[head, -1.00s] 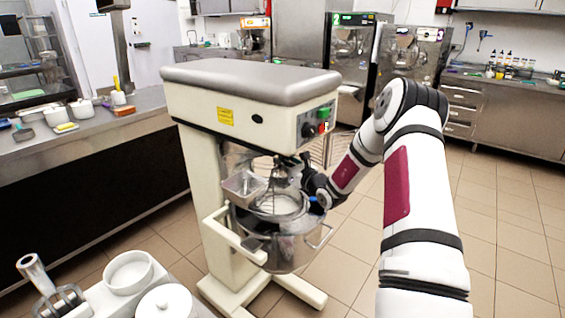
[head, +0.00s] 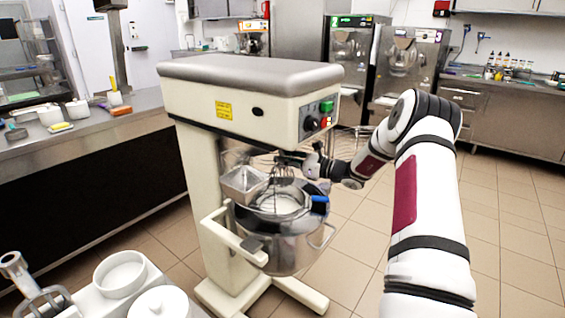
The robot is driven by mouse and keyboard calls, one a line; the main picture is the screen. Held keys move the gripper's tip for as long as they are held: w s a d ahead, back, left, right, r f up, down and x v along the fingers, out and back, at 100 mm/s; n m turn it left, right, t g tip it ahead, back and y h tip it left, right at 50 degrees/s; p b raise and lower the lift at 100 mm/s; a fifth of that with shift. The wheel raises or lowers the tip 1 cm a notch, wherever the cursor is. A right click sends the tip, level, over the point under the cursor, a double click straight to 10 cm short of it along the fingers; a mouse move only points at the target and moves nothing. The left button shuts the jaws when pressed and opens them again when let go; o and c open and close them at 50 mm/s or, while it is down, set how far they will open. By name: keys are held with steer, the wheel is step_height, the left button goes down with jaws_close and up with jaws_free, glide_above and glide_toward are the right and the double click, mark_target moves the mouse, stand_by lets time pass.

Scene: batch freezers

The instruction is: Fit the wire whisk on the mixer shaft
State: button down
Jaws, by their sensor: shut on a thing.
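The mixer (head: 215,110) is a cream floor machine with a grey top and a steel bowl (head: 285,240) under its head. The wire whisk (head: 283,176) hangs about upright under the head, with its wires above the bowl's opening. My gripper (head: 294,160) is shut on the upper part of the whisk and reaches in from the right below the head. The mixer shaft is hard to make out in the shade under the head, so I cannot tell whether the whisk touches it.
A square metal chute (head: 243,184) sits at the bowl's left rim. A blue-ended item (head: 320,198) lies at its right rim. A metal beater (head: 38,290), a white bowl (head: 122,275) and a lidded pot (head: 162,304) stand front left.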

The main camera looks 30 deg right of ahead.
steer(key=shift+w, duration=0.1)
steer(key=c, duration=1.4)
jaws_free()
steer(key=v, duration=1.2)
steer(key=shift+d, duration=0.2)
